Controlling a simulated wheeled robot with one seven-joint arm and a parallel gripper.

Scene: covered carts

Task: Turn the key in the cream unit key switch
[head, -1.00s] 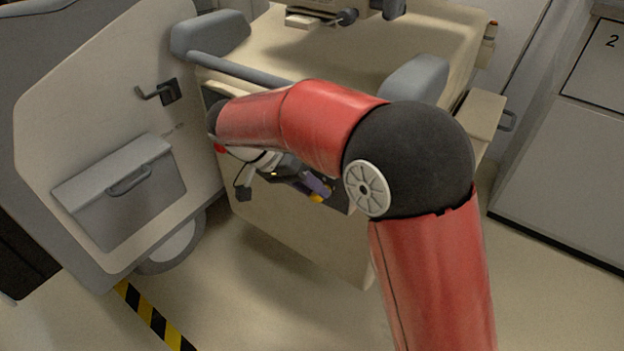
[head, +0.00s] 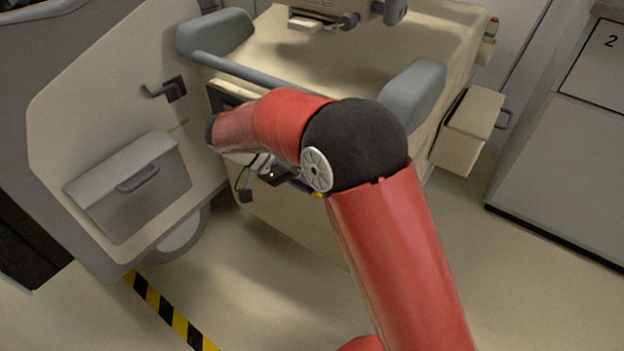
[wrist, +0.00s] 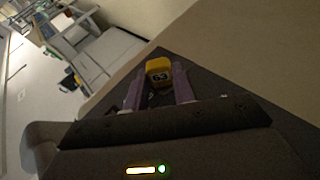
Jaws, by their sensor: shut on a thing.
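The cream unit (head: 295,222) stands in the middle of the head view, its front partly covered by my arm. A yellow key head marked 63 (wrist: 158,70) shows in the wrist view. My gripper (wrist: 158,84) has its two purple fingers on either side of the key head and is shut on it. In the head view my gripper (head: 306,188) is mostly hidden behind my red arm, with a little purple and yellow showing close to the unit's front. The key switch is hidden, and I cannot tell how far the key is turned.
A cream panel with a grey box (head: 132,187) and a dark lever handle (head: 166,91) stands at left. Grey armrests (head: 412,92) and a side box (head: 470,130) are on the unit. A grey cabinet (head: 570,150) stands at right. Floor is clear in front.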

